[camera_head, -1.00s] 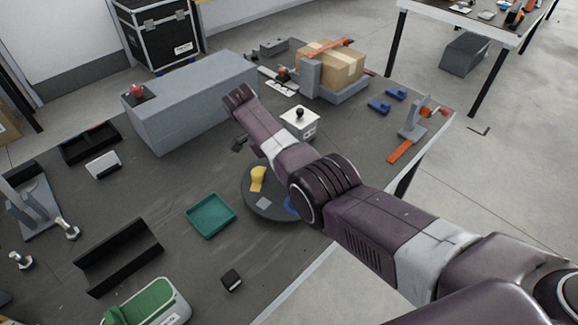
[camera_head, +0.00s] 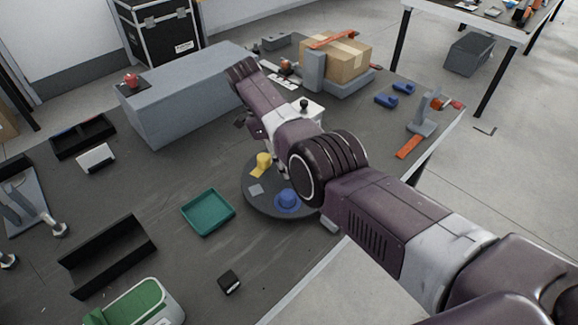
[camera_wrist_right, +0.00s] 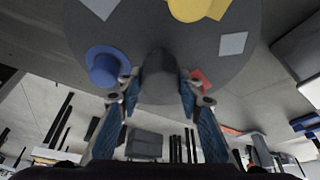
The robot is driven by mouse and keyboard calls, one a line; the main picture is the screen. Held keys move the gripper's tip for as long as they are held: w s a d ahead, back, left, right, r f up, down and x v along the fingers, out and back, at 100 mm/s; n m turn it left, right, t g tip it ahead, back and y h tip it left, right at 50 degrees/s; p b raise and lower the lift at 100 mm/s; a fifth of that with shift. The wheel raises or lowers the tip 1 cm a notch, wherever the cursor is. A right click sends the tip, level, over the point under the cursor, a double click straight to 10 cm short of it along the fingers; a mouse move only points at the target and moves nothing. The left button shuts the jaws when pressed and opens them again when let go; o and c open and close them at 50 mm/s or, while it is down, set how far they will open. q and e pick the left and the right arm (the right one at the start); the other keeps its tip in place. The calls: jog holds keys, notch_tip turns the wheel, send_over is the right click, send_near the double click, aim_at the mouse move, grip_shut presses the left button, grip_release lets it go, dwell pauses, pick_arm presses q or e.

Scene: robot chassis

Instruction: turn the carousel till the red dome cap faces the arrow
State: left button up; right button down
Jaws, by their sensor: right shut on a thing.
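The carousel is a dark round disc (camera_head: 252,206) on the table, partly covered by my right arm in the head view. It carries a blue dome cap (camera_head: 287,199), a yellow piece (camera_head: 263,162) and a pale square patch (camera_head: 256,190). The wrist view also shows the blue cap (camera_wrist_right: 104,66), the yellow piece (camera_wrist_right: 198,8) and a red piece (camera_wrist_right: 199,77), mostly hidden behind a finger, likely the red cap. My right gripper (camera_wrist_right: 160,92) is shut on a grey post (camera_wrist_right: 158,72) on the disc. I cannot make out the arrow. My left gripper is not in view.
A teal tray (camera_head: 208,228) stands left of the disc. A small dark block (camera_head: 229,282) lies in front. A long grey box (camera_head: 190,100) and a white box with a black knob (camera_head: 315,112) stand behind. The table's front edge is close to the disc.

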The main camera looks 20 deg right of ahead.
jog(key=shift+w+r, duration=0.15)
jog(key=shift+r, duration=0.1)
dwell(0.3)
jog(key=c, duration=1.8)
grip_release()
jog(key=o, duration=0.4)
jog(key=shift+f, duration=0.1)
jog(key=shift+o, duration=0.2)
notch_tip(320, 180, up, 7)
jog(key=shift+f, duration=0.1)
jog(key=shift+r, duration=1.6)
jog(key=shift+o, duration=0.2)
